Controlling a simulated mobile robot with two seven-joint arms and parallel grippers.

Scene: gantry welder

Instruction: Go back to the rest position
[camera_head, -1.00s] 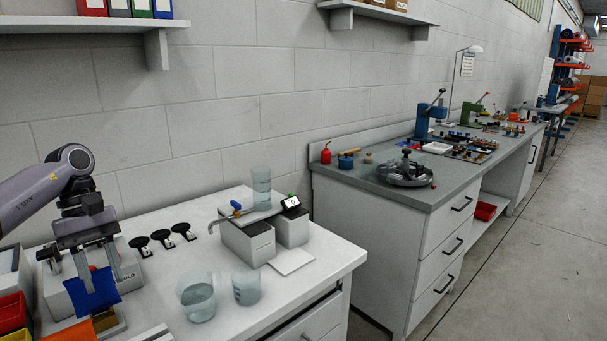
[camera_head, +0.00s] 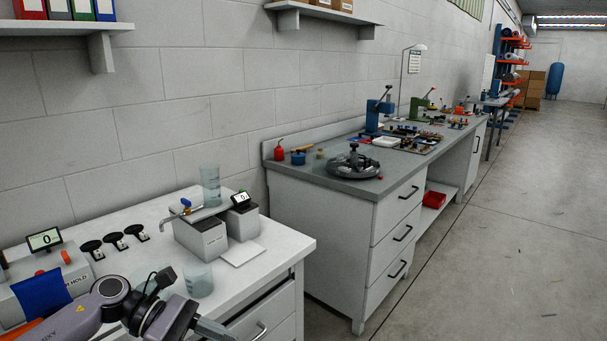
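My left arm comes in from the lower left and bends at its dark joint along the bottom edge. A grey part of my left gripper (camera_head: 212,329) shows at the bottom, in front of the white bench; its fingertips cannot be made out, so I cannot tell open from shut. It is apart from the blue piece (camera_head: 42,296), which rests at the front of the grey machine (camera_head: 78,278) with a lit display. My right gripper is not in view.
The white bench (camera_head: 285,246) carries black stamp-like knobs (camera_head: 114,241), a clear beaker (camera_head: 210,186) on a grey unit, and another beaker (camera_head: 199,280). One more is partly hidden by my arm. A grey-topped workbench (camera_head: 345,188) stands beyond; the floor (camera_head: 480,270) at right is clear.

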